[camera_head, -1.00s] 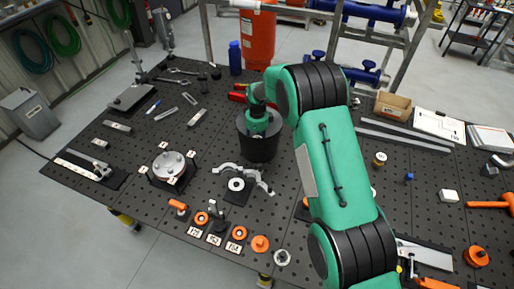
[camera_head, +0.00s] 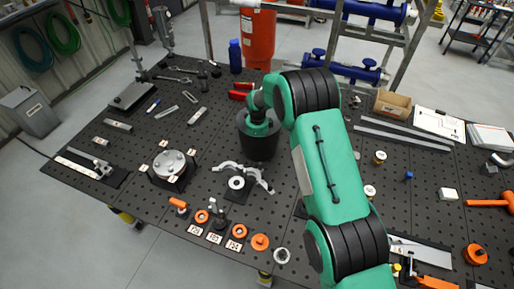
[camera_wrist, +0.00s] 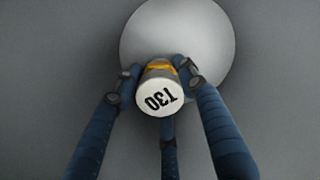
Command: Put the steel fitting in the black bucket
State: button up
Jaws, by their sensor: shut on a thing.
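The black bucket (camera_head: 258,147) stands upright on the perforated table, left of my arm. My gripper's wrist end is over and partly inside its mouth; the fingers are hidden there in the head view. In the wrist view my gripper (camera_wrist: 158,88) has its three blue fingers closed around a short cylinder (camera_wrist: 158,98) with a white end marked T30 and a yellow band. I cannot tell for sure that this is the steel fitting. Behind it are grey walls and a paler round surface, which look like the bucket's inside.
A clamp-like silver part (camera_head: 240,180) lies just in front of the bucket. A round flange (camera_head: 170,163) sits to the left. Red objects (camera_head: 242,90) and a blue bottle (camera_head: 235,56) stand behind. An open cardboard box (camera_head: 392,105) is at the back right.

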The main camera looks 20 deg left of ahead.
jog(key=shift+f, duration=0.15)
jog(key=o, duration=1.3)
jog(key=shift+r+b, duration=0.55)
jog(key=shift+r, duration=5.65)
